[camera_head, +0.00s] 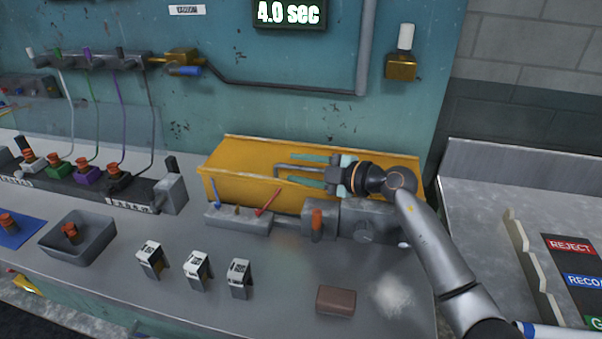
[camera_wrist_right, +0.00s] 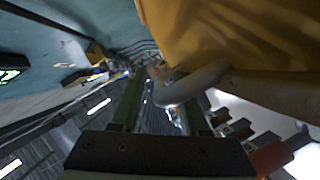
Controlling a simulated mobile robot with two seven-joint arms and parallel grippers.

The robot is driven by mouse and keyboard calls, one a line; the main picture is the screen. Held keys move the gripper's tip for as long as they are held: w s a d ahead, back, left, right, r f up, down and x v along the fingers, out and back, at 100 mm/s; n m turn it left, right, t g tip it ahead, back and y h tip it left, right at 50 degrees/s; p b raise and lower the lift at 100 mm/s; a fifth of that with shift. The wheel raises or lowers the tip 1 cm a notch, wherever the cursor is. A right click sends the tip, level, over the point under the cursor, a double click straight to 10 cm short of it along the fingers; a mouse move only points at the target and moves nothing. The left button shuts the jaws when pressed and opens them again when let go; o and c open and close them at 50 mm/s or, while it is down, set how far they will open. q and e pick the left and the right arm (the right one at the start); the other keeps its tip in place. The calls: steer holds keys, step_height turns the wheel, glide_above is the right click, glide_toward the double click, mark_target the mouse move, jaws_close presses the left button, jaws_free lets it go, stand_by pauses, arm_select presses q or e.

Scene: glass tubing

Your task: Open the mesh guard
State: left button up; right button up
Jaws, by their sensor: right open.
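The guard appears as a yellow housing (camera_head: 237,182) against the teal wall panel; no mesh can be made out on it. A grey bar handle (camera_head: 297,169) shows at its front. The yellow surface (camera_wrist_right: 230,35) and the curved grey handle (camera_wrist_right: 195,84) are close up in the right wrist view. My right gripper (camera_head: 282,169) is open, with its teal fingers above and below the handle in the head view. The handle crosses between the fingers (camera_wrist_right: 162,88) in the wrist view; I cannot tell if they touch it. My left gripper is out of view.
A grey fixture with an orange lever (camera_head: 317,222) stands in front of the housing. Several small labelled holders, including one (camera_head: 240,275), and a brown block (camera_head: 335,300) stand on the bench. A grey tray (camera_head: 78,240) lies left. The front bench has free room.

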jaws_close()
stand_by(0.3)
stand_by(1.1)
